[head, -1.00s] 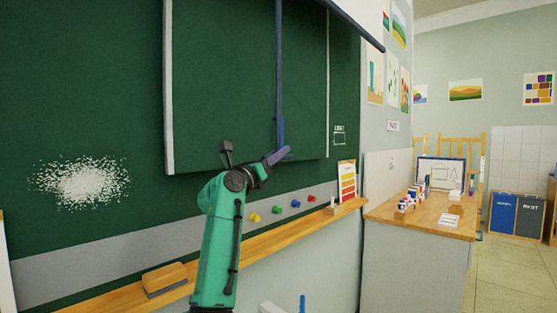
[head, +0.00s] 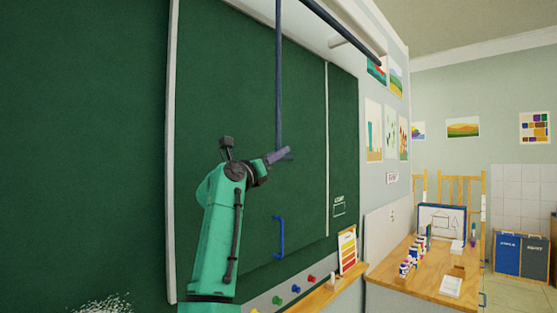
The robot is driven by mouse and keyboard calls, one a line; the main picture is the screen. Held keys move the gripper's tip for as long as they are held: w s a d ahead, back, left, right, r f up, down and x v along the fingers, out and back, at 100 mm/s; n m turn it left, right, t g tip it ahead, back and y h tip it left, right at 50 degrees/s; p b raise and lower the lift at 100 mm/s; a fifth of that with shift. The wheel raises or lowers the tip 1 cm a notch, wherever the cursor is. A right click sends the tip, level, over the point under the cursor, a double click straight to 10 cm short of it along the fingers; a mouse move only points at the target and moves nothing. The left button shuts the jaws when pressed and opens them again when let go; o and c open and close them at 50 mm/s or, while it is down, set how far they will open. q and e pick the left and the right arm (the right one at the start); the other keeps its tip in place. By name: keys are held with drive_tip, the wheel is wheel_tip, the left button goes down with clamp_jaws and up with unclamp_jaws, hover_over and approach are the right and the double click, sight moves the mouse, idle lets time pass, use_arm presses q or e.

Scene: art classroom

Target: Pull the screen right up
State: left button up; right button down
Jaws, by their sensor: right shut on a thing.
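A dark slanting bar (head: 342,32), which looks like the lower bar of the screen, crosses the top of the head view. The screen's sheet above it is cut off by the picture's edge or cannot be made out. A dark blue upright rod (head: 278,80) runs from the top edge down to my right gripper (head: 281,155). My right gripper is shut on the rod near its lower end, in front of the green chalkboard. My left gripper is not in view.
A blue handle (head: 279,237) is on the chalkboard panel (head: 240,80) below my gripper. A pale roll (head: 351,45) sits under the bar. A wooden ledge (head: 325,291), coloured magnets and a table (head: 405,287) with paint pots are lower right.

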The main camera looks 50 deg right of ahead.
sight(277, 140)
wheel_tip(277, 140, up, 3)
drive_tip(key=shift+w+r+p, duration=0.1)
drive_tip(key=shift+p, duration=0.65)
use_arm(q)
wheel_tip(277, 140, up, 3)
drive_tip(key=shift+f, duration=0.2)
use_arm(e)
drive_tip(key=shift+a+r, duration=0.1)
drive_tip(key=shift+a, duration=0.05)
drive_tip(key=shift+r, duration=0.1)
drive_tip(key=c, duration=0.8)
unclamp_jaws()
drive_tip(key=shift+w+f, duration=0.1)
drive_tip(key=shift+f, duration=0.1)
